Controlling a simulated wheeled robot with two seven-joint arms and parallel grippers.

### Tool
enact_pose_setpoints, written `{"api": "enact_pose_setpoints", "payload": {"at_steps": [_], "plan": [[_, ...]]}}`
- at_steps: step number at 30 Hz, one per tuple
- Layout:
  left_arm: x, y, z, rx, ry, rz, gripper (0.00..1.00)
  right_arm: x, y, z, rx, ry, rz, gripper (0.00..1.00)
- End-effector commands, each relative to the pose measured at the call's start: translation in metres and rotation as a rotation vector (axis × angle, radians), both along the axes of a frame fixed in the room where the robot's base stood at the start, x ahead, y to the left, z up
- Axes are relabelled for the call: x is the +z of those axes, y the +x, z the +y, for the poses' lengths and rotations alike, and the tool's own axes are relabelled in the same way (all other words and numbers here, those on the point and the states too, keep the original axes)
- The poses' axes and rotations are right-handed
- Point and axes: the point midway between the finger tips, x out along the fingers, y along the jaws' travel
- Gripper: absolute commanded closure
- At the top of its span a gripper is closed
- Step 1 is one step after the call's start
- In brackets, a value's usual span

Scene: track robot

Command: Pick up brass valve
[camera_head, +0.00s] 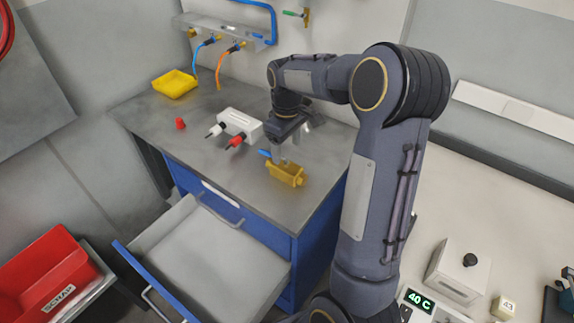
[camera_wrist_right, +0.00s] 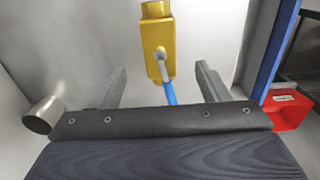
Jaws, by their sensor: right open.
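The brass valve (camera_head: 287,174) lies on the grey workbench top near its front edge. It has a yellow body and a blue handle (camera_head: 264,153). My right gripper (camera_head: 286,149) is just above and behind it. In the right wrist view, the gripper (camera_wrist_right: 162,80) is open, with one finger on each side. The valve (camera_wrist_right: 157,52) shows between and beyond the fingers, and its blue handle points back toward the palm. I see no contact. My left gripper is not in view.
The blue workbench (camera_head: 140,115) has an open drawer (camera_head: 205,255) at its front. A white box with red and white plugs (camera_head: 238,123), a red cap (camera_head: 180,124) and a yellow tray (camera_head: 174,84) stand on top. A metal cylinder (camera_wrist_right: 42,114) is beside the gripper. A red bin (camera_head: 45,275) is lower left.

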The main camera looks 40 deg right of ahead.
Motion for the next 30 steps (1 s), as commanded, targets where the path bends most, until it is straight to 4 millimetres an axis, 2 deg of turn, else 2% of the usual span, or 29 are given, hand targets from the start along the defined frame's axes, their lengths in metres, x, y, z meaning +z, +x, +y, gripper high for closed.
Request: {"api": "enact_pose_setpoints", "payload": {"at_steps": [11,18,26,27,30], "plan": [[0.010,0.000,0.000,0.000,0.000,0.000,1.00,-0.041,0.001,-0.002,0.007,-0.005,0.012,0.31],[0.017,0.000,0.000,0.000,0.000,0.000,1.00,-0.075,0.000,-0.002,0.006,-0.005,0.012,0.31],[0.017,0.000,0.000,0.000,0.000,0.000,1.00,-0.080,0.000,-0.001,0.006,-0.005,0.008,0.31],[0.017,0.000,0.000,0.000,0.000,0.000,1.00,-0.080,0.000,-0.001,0.006,-0.005,0.008,0.32],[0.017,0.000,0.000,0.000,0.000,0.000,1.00,-0.080,0.001,-0.001,0.006,-0.005,0.007,0.45]]}}
